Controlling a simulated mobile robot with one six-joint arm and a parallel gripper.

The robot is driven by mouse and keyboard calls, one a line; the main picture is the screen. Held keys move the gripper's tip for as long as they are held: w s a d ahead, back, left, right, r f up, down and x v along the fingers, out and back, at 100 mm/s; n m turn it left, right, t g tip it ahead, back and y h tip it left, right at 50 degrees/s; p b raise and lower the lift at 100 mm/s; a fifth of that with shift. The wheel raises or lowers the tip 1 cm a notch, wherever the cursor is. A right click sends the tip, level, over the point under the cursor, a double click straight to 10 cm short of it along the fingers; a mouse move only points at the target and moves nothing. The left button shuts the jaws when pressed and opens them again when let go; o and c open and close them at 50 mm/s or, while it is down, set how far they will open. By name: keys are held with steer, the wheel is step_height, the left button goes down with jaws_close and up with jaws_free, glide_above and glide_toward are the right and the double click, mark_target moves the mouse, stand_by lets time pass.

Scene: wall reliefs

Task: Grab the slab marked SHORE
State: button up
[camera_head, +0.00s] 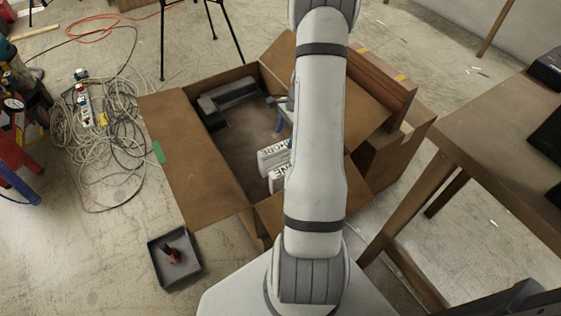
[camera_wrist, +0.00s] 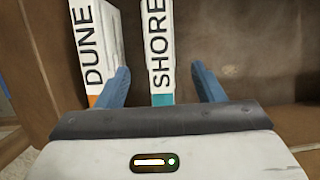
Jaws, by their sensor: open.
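The SHORE slab (camera_wrist: 160,48) is white with black lettering and a teal band at its lower end in the wrist view. My gripper (camera_wrist: 161,80) is open, with one blue finger on each side of this slab and a gap to each. The DUNE slab (camera_wrist: 92,52), white with an orange band, stands to the left, beside my left finger. In the head view the SHORE slab (camera_head: 273,158) stands inside an open cardboard box, partly hidden by my arm. My gripper (camera_head: 281,118) is also largely hidden there.
The cardboard box (camera_head: 180,150) has flaps folded outward. A dark foam piece (camera_head: 228,98) lies inside it. A grey tray (camera_head: 165,270) with a small object stands on the floor at lower left. A wooden table (camera_head: 490,130) stands at right, and tangled cables (camera_head: 105,150) lie at left.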

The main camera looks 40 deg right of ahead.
mark_target(281, 146)
steer(key=x, duration=0.3)
steer(key=shift+d+f+b, duration=0.1)
steer(key=shift+b, duration=0.25)
steer(key=b+x, duration=0.2)
steer(key=x, duration=0.3)
steer(key=shift+a, duration=0.25)
jaws_close()
